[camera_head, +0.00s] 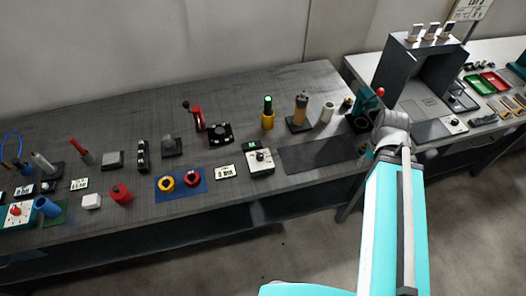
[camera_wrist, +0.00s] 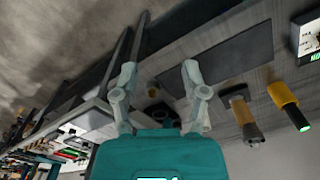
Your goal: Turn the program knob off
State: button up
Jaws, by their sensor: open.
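A small white control box (camera_head: 261,162) with a dark round knob (camera_head: 260,155) and a green display stands near the table's front edge, right of centre. Part of this box (camera_wrist: 307,32) shows at the right edge in the wrist view. Another box with a red knob (camera_head: 15,211) lies at the far left. No readable label tells which is the program knob, and the knob settings are too small to read. My gripper (camera_wrist: 159,72) is open and empty, above the right part of the table, apart from both boxes. In the head view its fingers are hard to make out.
A dark flat mat (camera_head: 318,153) lies right of the white box; it also shows in the wrist view (camera_wrist: 215,52). A grey machine (camera_head: 398,68) is at right.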

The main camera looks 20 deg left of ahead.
jog(key=shift+o, duration=0.3)
jog(key=shift+o, duration=1.2)
jog(key=shift+w+a, duration=0.3)
jog(key=shift+a, duration=0.15)
jog(key=m+b, duration=0.3)
jog(key=m, duration=0.3)
send_over(260, 155)
notch_tip(260, 155, down, 3)
jog(key=shift+f, duration=0.15)
jog(key=shift+f+b, duration=0.15)
jog(key=shift+b, duration=0.2)
notch_tip(260, 155, down, 14)
jog(key=b, duration=1.3)
jog(key=shift+r, duration=0.25)
